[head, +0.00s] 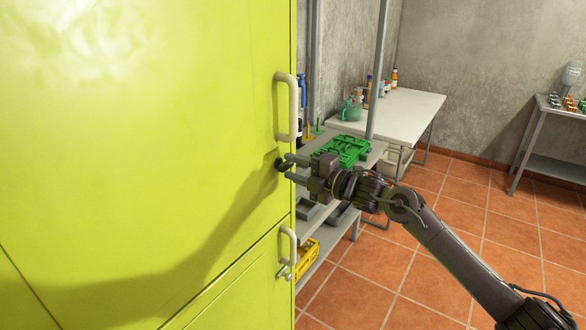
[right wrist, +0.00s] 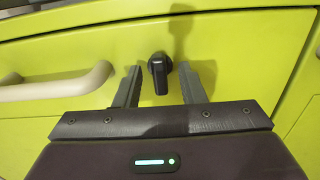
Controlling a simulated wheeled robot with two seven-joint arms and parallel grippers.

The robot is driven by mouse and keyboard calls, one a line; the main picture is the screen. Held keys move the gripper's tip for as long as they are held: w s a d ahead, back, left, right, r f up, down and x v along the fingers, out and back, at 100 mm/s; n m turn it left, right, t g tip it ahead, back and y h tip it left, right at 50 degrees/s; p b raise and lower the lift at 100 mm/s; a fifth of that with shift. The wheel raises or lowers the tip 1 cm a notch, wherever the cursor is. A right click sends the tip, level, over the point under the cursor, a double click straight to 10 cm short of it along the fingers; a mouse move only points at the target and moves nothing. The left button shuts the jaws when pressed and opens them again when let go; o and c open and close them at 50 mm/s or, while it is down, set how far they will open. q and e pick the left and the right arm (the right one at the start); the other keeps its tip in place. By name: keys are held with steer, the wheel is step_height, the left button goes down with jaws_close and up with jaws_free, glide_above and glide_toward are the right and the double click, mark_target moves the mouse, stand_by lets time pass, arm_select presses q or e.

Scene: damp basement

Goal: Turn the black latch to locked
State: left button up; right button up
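The black latch (right wrist: 159,74) is a small knob with a bar on the yellow-green cabinet door (head: 140,120). In the head view the latch (head: 281,164) sits at the door's right edge, below the upper handle. My right gripper (right wrist: 160,90) is open, with its two fingers apart on either side of the latch bar. Gaps show between the bar and both fingers. In the head view my right gripper (head: 287,168) reaches the latch from the right, and its fingertips partly overlap it. My left gripper is in neither view.
A pale upper handle (head: 287,107) is above the latch, and a lower handle (head: 288,249) is below. Behind my arm stand a shelf with a green crate (head: 343,150), a yellow crate (head: 306,260) and a white table (head: 405,105). The tiled floor at right is clear.

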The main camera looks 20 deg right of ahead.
steer(key=b+v, duration=0.2)
steer(key=v, duration=0.5)
steer(key=shift+d, duration=0.1)
